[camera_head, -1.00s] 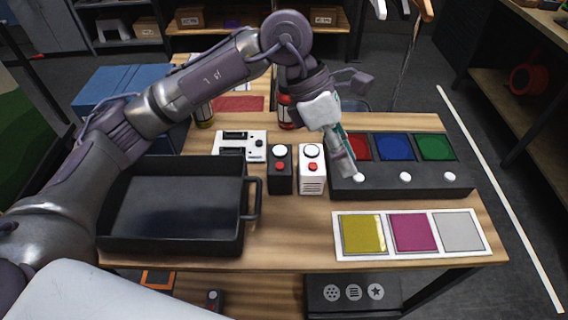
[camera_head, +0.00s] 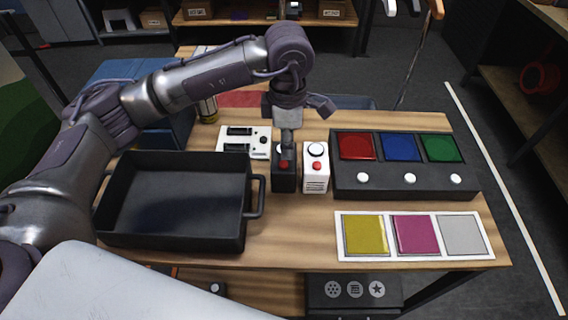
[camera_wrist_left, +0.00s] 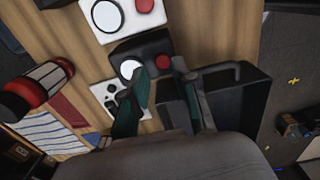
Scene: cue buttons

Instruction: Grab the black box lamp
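The black box lamp (camera_head: 284,181) stands upright on the wooden table, with a red button and a white round lamp on top. My left gripper (camera_head: 287,150) is right above it and hides part of its top. In the left wrist view the black box lamp (camera_wrist_left: 143,46) lies just beyond my left fingertips (camera_wrist_left: 166,80). The two fingers are spread apart with nothing between them. Whether they touch the box I cannot tell. My right gripper is not in view.
A white box lamp (camera_head: 316,178) stands close on the right. A black tray (camera_head: 247,225) with a handle is on the left. A white switch panel (camera_head: 233,146) lies behind. A black button console (camera_head: 400,187) and a panel of coloured squares (camera_head: 390,253) are right.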

